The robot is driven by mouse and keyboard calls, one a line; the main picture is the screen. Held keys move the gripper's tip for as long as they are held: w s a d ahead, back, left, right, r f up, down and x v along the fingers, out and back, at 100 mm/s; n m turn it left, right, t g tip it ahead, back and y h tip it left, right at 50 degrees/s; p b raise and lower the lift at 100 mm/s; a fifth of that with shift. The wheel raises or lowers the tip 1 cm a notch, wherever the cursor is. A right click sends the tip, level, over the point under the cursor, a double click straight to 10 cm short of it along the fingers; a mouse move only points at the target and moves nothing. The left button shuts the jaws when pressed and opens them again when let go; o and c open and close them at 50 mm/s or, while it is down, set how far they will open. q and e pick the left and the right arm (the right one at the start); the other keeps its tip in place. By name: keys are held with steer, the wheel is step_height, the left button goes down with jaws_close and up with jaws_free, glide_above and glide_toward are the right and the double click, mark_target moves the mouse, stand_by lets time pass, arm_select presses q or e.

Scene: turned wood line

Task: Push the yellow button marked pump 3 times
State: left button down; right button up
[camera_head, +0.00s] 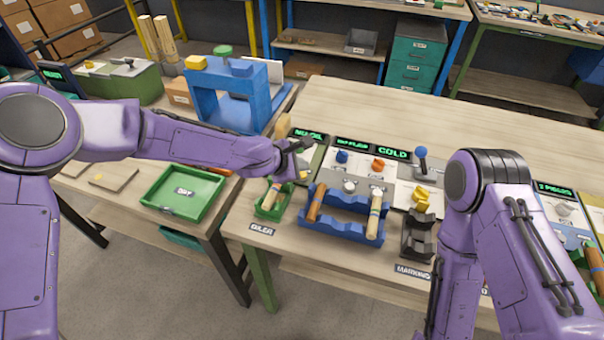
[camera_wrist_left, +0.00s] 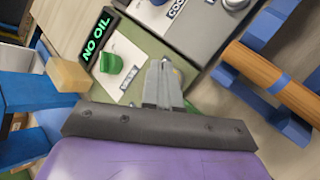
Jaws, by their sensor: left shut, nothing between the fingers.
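The oiler station stands at the left end of the near bench, with a NO OIL display (camera_wrist_left: 96,38) on its panel (camera_wrist_left: 140,48). My left gripper (camera_head: 300,146) is over this panel, its fingers shut and empty. In the left wrist view the closed fingertips (camera_wrist_left: 160,66) cover part of the panel beside a small label too blurred to read. A small yellow spot (camera_head: 303,176) shows just below the gripper in the head view; it may be the pump button. My right gripper is out of view.
A green knob (camera_wrist_left: 112,63) sits on the panel near the fingers. A green holder (camera_head: 266,207) and a blue cradle (camera_head: 340,228) with wooden pieces stand in front. The station marked COLD (camera_head: 394,154) is to the right. A blue frame (camera_head: 243,100) stands at left.

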arm_select(q)
steer(key=shift+f, duration=0.45)
steer(key=shift+f+b, duration=0.4)
steer(key=shift+b, duration=0.1)
stand_by(0.4)
steer(key=shift+r, duration=0.15)
steer(key=shift+r+p, duration=0.7)
steer(key=shift+p, duration=0.25)
step_height(320, 180, up, 5)
steer(key=p, duration=0.5)
steer(key=shift+r+p, duration=0.1)
steer(key=shift+p, duration=0.2)
